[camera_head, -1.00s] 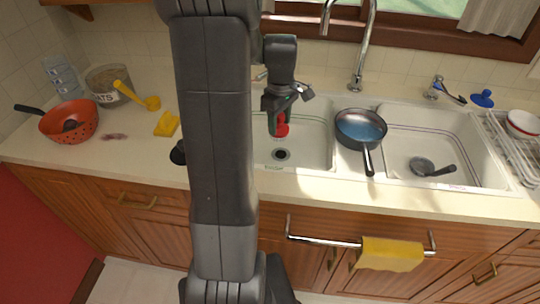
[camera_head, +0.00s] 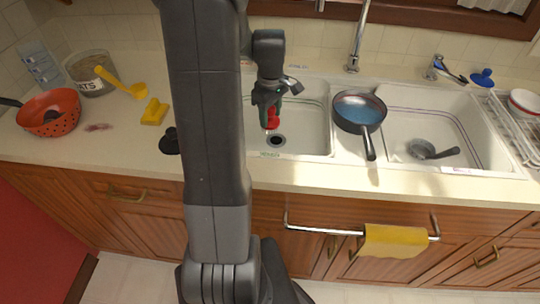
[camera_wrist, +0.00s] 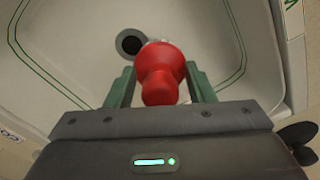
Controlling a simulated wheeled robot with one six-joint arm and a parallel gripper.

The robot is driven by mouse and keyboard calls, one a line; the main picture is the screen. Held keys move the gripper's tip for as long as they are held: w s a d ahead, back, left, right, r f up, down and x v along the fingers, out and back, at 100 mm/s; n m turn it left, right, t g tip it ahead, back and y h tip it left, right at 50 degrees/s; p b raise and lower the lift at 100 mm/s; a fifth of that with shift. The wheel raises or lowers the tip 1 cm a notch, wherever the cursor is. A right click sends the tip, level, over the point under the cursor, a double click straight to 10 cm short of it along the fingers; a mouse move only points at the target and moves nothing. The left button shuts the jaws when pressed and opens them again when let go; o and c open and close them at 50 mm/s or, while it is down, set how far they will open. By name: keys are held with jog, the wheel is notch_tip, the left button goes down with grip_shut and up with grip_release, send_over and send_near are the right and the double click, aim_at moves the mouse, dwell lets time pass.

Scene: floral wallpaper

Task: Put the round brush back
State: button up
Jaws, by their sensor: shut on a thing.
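My gripper (camera_head: 268,108) is over the left sink basin (camera_head: 312,130). Its green fingers are shut on a red knob-shaped thing (camera_head: 272,121), probably the round brush. In the wrist view the red thing (camera_wrist: 163,70) sits between the two fingers, its narrow rounded end towards the gripper and its wider part towards the basin. Its far end is mostly hidden, so I cannot tell whether it has bristles. The dark drain (camera_wrist: 131,42) shows just beyond it. A blue knob-shaped thing (camera_head: 483,78) stands on the counter behind the right basin.
A pan (camera_head: 359,112) rests between the basins, and a dark ladle-like utensil (camera_head: 430,150) lies in the right basin. A black thing (camera_head: 170,142), yellow sponge (camera_head: 154,111), yellow scoop (camera_head: 122,84) and red colander (camera_head: 50,113) are on the left counter. The tall faucet (camera_head: 358,40) rises behind.

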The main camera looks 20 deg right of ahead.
notch_tip(320, 180, down, 11)
jog(key=shift+f, duration=0.1)
dwell(0.5)
jog(key=shift+f, duration=0.25)
jog(key=o, duration=0.9)
jog(key=shift+r, duration=0.1)
jog(key=shift+o, duration=0.2)
notch_tip(320, 180, up, 12)
jog(key=shift+r, duration=0.15)
